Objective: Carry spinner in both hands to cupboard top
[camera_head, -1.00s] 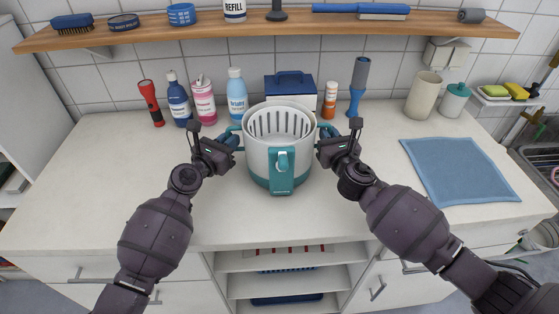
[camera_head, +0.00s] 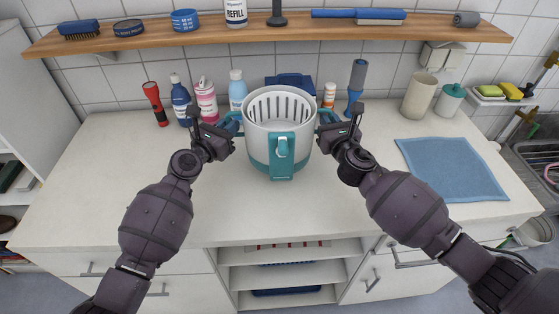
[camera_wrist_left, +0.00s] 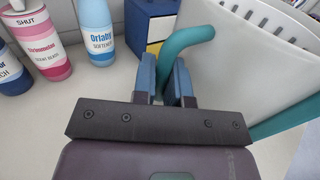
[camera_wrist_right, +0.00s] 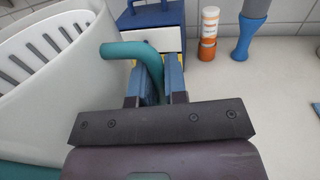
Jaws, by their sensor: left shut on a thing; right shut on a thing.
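The spinner (camera_head: 260,142) is a white tub with a teal base, a slotted white inner basket and a teal front piece. It is upright in the middle of the head view, apparently held above the white cupboard top (camera_head: 110,190). My left gripper (camera_head: 234,122) is shut on its left teal handle, which shows in the left wrist view (camera_wrist_left: 190,38). My right gripper (camera_head: 322,122) is shut on its right teal handle, which shows in the right wrist view (camera_wrist_right: 135,50). The spinner's underside is hidden.
Behind stand a red torch (camera_head: 154,104), several bottles, a blue-lidded box (camera_head: 290,84), an orange-white tube (camera_head: 329,95) and a blue-grey upright tool (camera_head: 356,85). A blue cloth (camera_head: 452,168) lies right. A wooden shelf (camera_head: 270,35) runs above. The cupboard top's left and front are clear.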

